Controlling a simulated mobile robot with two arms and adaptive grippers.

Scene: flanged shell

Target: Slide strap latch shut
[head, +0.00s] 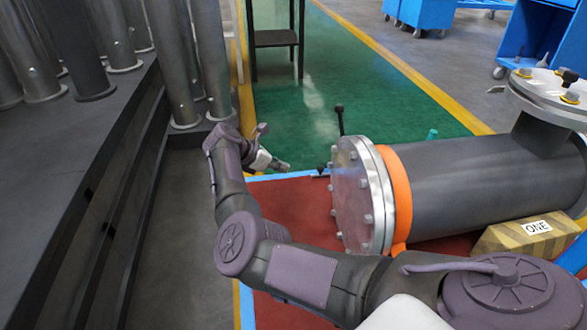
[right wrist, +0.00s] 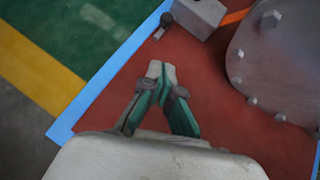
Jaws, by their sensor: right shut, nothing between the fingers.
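The flanged shell (head: 480,185) is a grey cylinder lying on a red surface, with a bolted end flange (head: 352,200) facing left. An orange strap (head: 398,190) wraps around it just behind the flange. In the right wrist view, a grey block (right wrist: 200,14) with a black knob (right wrist: 166,18) sits at the end of an orange strip; it looks like the strap latch. My right gripper (head: 281,165) is left of the flange, apart from it. In its wrist view the fingertips (right wrist: 161,70) are together and empty, below the block and not touching it. My left gripper is out of view.
A black-knobbed lever (head: 340,120) stands behind the flange, and a low black knob (head: 321,169) is near its left edge. A yellow-striped block (head: 525,236) marked ONE is beside the shell. Metal cylinders (head: 120,40) stand at the left. Red surface between gripper and flange is clear.

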